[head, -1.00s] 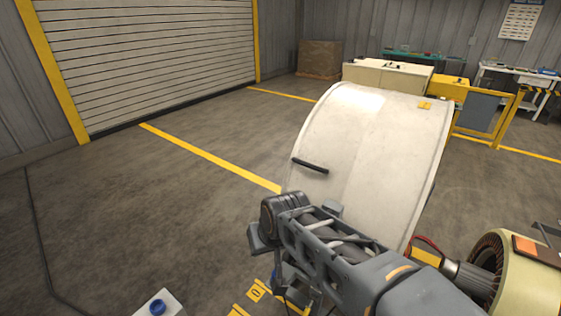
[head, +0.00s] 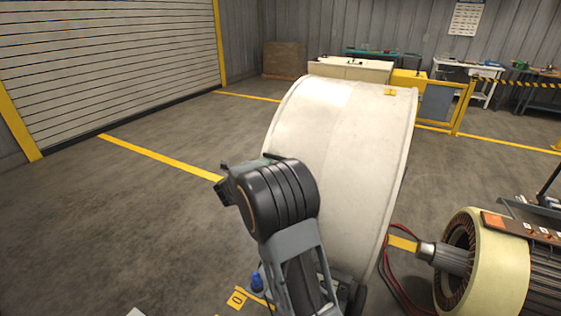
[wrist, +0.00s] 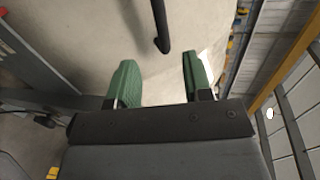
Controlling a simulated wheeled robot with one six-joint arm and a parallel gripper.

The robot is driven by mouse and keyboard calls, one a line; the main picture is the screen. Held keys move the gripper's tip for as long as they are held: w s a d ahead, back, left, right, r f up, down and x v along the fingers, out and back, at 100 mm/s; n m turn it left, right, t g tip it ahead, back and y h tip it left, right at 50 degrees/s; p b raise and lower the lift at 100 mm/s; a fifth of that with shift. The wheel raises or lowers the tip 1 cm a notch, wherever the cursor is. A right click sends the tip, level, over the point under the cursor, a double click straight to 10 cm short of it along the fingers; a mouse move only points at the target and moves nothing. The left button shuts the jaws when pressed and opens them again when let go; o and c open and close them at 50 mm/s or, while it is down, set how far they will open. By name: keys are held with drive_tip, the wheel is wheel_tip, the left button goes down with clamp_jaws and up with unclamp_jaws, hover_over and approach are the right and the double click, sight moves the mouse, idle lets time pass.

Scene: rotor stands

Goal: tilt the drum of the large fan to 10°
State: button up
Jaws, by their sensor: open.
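The large fan's drum (head: 345,140) is a wide off-white cylinder in the middle of the head view. Its black bar handle (wrist: 161,28) shows in the wrist view, running in from the top edge. My gripper (wrist: 161,62) is open, with its two green fingers apart. The handle's free end lies just ahead of the gap between the fingertips, and nothing is held. In the head view my arm hides most of the handle and nearly all of the gripper. I cannot read the drum's tilt angle.
A motor with a cream ring (head: 497,265) and red cables stands right of the drum. A yellow guard frame (head: 460,107) and cream cabinets (head: 350,68) are behind it. The floor to the left is clear up to the roller door (head: 110,60).

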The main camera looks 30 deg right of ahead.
sight(279, 159)
drive_tip(key=p+x, duration=0.1)
drive_tip(key=x, duration=1.2)
drive_tip(key=shift+s+d, duration=0.15)
drive_tip(key=shift+c, duration=0.2)
clamp_jaws()
